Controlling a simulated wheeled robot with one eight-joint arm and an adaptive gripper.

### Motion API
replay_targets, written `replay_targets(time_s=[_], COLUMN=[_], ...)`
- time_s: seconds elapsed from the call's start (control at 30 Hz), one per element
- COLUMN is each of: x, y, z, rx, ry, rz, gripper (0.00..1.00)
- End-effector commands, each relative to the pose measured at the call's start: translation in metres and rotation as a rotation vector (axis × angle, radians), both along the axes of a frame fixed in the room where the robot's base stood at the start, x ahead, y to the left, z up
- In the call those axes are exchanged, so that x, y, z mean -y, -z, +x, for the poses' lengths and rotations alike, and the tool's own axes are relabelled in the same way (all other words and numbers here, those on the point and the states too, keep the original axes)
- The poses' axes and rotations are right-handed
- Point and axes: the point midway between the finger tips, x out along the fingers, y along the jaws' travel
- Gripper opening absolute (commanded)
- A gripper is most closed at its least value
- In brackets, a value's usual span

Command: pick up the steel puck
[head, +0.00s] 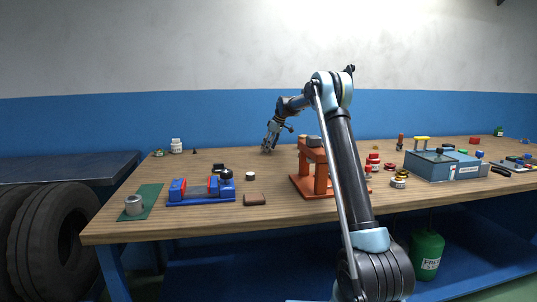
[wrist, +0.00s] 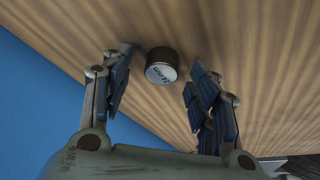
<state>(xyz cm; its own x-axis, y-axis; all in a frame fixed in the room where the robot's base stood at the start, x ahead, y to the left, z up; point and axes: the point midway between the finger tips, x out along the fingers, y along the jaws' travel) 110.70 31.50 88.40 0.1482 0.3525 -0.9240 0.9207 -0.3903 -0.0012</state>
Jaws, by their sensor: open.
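A small round cylinder with a dark side and a pale, lettered face (wrist: 161,73) stands on the wooden table in the wrist view. It looks like the steel puck, though I cannot read the lettering surely. It lies beyond and between my gripper's (wrist: 158,98) two spread fingers, which do not touch it. In the head view my gripper (head: 268,148) is over the far part of the table, left of the orange press frame (head: 320,172). I cannot make out the puck surely in the head view.
The wooden table (head: 215,240) holds a blue vise-like fixture (head: 200,196), a grey cylinder (head: 134,205) on a green mat (head: 153,196), a brown block (head: 255,199) and a blue-grey box (head: 440,166). A blue and white wall (head: 150,120) stands behind. Table around the lettered cylinder is bare.

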Motion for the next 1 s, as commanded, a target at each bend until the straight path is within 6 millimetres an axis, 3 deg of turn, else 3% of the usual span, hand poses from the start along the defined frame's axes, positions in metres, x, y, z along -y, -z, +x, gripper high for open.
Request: replay_targets(time_s=[0.3,0.53,0.83,1.0], x=[-0.003,-0.002,-0.002,-0.002], y=[0.007,0.007,0.006,-0.009], z=[0.001,0.001,0.001,0.001], rx=[0.000,0.000,0.000,0.000], ry=[0.000,0.000,0.000,0.000], rz=[0.000,0.000,0.000,0.000], gripper=[0.52,0.02,0.01,0.01])
